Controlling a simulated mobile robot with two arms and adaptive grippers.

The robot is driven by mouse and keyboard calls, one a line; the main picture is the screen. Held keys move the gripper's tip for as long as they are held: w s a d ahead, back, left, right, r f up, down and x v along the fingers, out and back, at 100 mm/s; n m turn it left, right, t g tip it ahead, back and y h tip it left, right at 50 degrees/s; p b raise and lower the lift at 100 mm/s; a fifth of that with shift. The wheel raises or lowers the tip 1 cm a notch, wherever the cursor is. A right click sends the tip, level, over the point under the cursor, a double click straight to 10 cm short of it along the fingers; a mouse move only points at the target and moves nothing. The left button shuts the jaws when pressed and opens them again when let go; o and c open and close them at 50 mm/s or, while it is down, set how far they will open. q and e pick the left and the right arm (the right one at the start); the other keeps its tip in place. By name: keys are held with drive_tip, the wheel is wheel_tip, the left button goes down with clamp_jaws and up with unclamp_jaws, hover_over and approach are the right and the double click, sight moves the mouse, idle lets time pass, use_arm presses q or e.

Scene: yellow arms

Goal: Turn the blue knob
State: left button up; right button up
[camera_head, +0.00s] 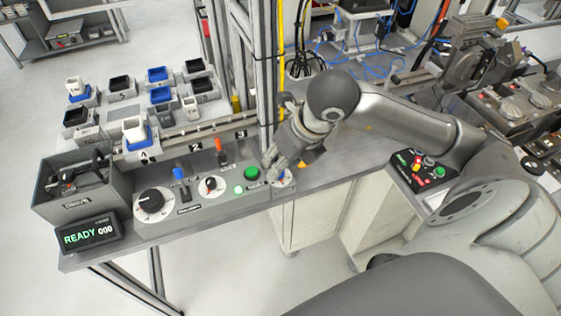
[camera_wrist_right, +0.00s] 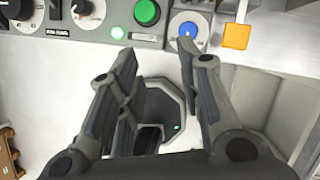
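The blue knob (camera_wrist_right: 188,30) is a round blue disc on a pale grey plate at the right end of the control panel in the right wrist view. In the head view the blue knob (camera_head: 282,177) shows partly, below my right gripper (camera_head: 280,158). The right wrist view shows my right gripper (camera_wrist_right: 162,55) open, with its two fingers apart and nothing between them. The knob lies beyond the fingertips, close to the right-hand finger; I cannot tell if they touch. My left gripper is not in view.
A green button (camera_head: 252,173) and a lit green lamp (camera_head: 238,189) sit just left of the knob. An orange block (camera_wrist_right: 236,36) stands right of the knob. A READY display (camera_head: 88,235) is at far left.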

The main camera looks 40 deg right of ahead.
drive_tip(key=shift+h, duration=0.7)
drive_tip(key=w+d+f, duration=0.1)
drive_tip(key=f, duration=0.2)
drive_tip(key=w+f+p, duration=0.1)
drive_tip(key=w+f, duration=0.1)
drive_tip(key=f, duration=0.1)
drive_tip(key=w+d+f+p, duration=0.1)
drive_tip(key=f, duration=0.2)
drive_tip(key=shift+w+d+f, duration=0.15)
drive_tip(key=shift+d+f, duration=0.15)
drive_tip(key=shift+m, duration=0.3)
drive_tip(key=shift+c, duration=0.3)
